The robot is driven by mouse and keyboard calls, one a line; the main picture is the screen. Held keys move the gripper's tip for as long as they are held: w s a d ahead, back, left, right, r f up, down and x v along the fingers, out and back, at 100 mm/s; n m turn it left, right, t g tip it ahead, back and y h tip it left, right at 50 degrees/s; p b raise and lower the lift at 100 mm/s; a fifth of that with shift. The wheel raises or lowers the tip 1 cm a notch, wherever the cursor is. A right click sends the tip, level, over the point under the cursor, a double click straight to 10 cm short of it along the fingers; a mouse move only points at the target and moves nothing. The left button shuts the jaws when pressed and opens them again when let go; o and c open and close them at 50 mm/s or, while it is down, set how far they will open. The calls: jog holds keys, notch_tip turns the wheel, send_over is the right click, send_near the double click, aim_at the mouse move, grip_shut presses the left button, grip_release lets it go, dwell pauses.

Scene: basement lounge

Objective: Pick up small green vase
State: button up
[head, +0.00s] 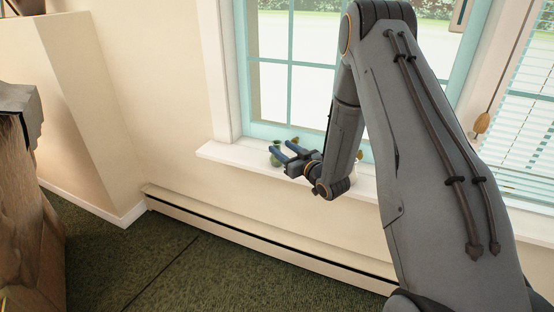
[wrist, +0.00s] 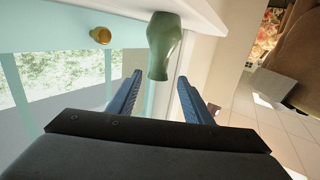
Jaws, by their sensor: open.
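The small green vase (head: 276,160) stands on the white window sill, partly hidden behind the blue fingers of my gripper (head: 281,149). In the wrist view, which is turned over, the green vase (wrist: 164,46) shows with its base at the sill and its flared end toward me. My gripper (wrist: 160,78) is open, its two blue fingers apart. The vase lies ahead of the gap between the fingertips, and I see nothing held. I cannot tell the exact distance between them.
A baseboard heater (head: 262,238) runs along the wall below. A wooden piece (head: 30,230) stands at left; the green carpet (head: 130,262) between is clear.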

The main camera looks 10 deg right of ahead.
aim_at(279, 145)
jog(key=shift+x, duration=2.35)
jog(key=shift+d, duration=0.15)
grip_shut()
